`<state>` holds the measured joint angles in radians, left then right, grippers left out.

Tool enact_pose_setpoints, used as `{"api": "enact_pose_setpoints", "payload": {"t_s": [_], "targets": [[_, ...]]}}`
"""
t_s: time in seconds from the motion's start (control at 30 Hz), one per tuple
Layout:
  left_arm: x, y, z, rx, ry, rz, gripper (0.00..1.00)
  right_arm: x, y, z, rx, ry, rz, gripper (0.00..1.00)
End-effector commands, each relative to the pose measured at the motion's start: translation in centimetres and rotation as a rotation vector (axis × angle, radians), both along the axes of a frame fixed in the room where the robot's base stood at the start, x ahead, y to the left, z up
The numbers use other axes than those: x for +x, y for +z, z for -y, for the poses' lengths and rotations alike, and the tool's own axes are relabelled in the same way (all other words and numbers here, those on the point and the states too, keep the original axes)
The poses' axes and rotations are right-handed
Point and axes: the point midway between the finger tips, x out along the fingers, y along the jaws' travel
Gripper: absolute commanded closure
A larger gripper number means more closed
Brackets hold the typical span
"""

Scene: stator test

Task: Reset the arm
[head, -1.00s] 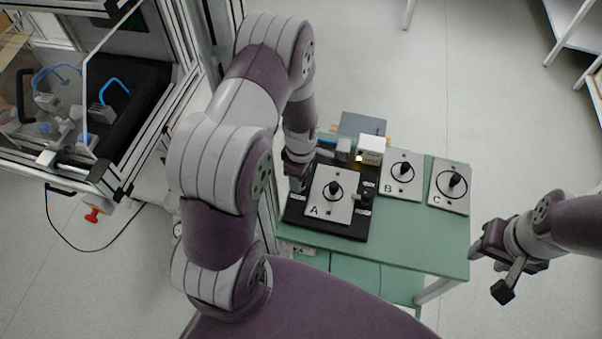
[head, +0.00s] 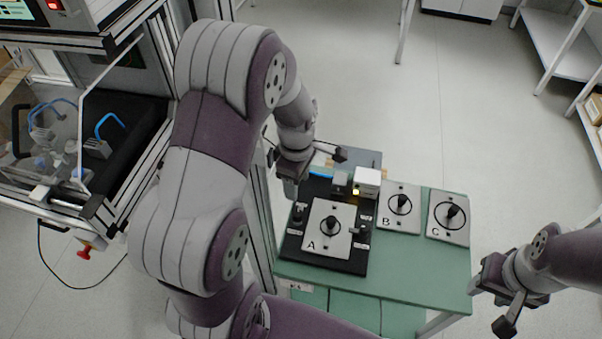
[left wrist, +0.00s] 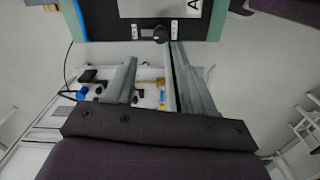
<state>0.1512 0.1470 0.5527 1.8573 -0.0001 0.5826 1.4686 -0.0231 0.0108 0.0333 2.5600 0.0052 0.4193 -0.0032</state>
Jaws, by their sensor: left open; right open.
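My left gripper (head: 290,188) is open and empty, at the left rear corner of the black test base (head: 327,262). Its two grey fingers (left wrist: 158,85) stand apart in the left wrist view, with nothing between them. The base carries a white plate marked A (head: 318,236) with a black knob. A small dark knob (head: 298,212) stands on the base left of the plate; a dark knob (left wrist: 160,35) shows at the base edge in the left wrist view. My right gripper (head: 483,283) is open and apart from everything, right of the green table; its fingers are hard to make out.
The green table (head: 420,277) also holds plates B (head: 400,224) and C (head: 448,234) with black knobs. A white box with a yellow light (head: 367,181) stands behind plate A. A framed machine (head: 90,190) stands on the left. Floor beyond the table is clear.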

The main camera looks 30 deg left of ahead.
Motion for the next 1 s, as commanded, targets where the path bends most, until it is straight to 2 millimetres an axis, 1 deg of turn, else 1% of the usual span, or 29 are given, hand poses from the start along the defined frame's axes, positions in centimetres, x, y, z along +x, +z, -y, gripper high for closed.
{"api": "enact_pose_setpoints", "payload": {"t_s": [0.2,0.27,0.3,0.33,0.37,0.43,0.47,0.5,0.57,0.6,0.63,0.7,0.77,0.83,1.0], "targets": [[0.0,0.0,0.0,0.000,-0.003,0.000,0.45,0.0,0.0,0.0,0.000,0.000,0.000,0.57],[0.0,0.0,0.0,0.000,-0.048,0.001,0.45,0.0,0.0,0.0,0.000,0.000,0.000,0.57],[0.1,0.0,0.0,0.002,-0.122,0.006,0.45,0.0,0.0,0.0,0.000,0.000,0.000,0.57],[0.0,-0.2,0.0,0.002,-0.203,0.007,0.45,0.0,0.0,0.0,0.000,0.000,0.000,0.57],[-0.6,-0.4,0.1,-0.001,-0.305,-0.001,0.45,0.0,0.0,0.0,0.000,0.000,0.000,0.57],[-2.1,-0.1,0.5,-0.001,-0.599,-0.004,0.45,0.0,0.0,0.0,0.000,0.000,0.000,0.57],[-2.9,0.2,0.8,-0.001,-0.737,-0.002,0.45,0.0,0.0,0.0,0.000,0.000,0.000,0.57],[-3.9,0.8,1.3,0.004,-0.922,0.006,0.45,0.0,0.0,0.0,0.000,0.000,0.000,0.57],[-5.5,1.8,2.3,0.016,-1.187,0.019,0.45,0.0,0.0,0.0,0.000,0.000,0.000,0.57],[-6.6,2.5,3.0,0.028,-1.348,0.029,0.45,0.0,0.0,0.0,0.000,0.000,0.000,0.57],[-7.4,3.1,3.4,0.040,-1.453,0.039,0.45,0.0,0.0,0.0,0.000,0.000,0.000,0.57],[-8.9,4.0,4.4,0.062,-1.597,0.058,0.45,0.0,0.0,0.0,0.000,0.000,0.000,0.57],[-9.5,4.8,5.0,0.079,-1.623,0.075,0.45,0.0,0.0,0.0,0.000,0.000,0.000,0.57],[-9.1,5.4,5.5,0.098,-1.641,0.096,0.45,0.0,0.0,0.0,0.000,0.000,0.000,0.57],[-9.1,5.3,5.6,0.096,-1.642,0.093,0.45,0.0,0.0,0.0,0.000,0.000,0.000,0.57]]}}
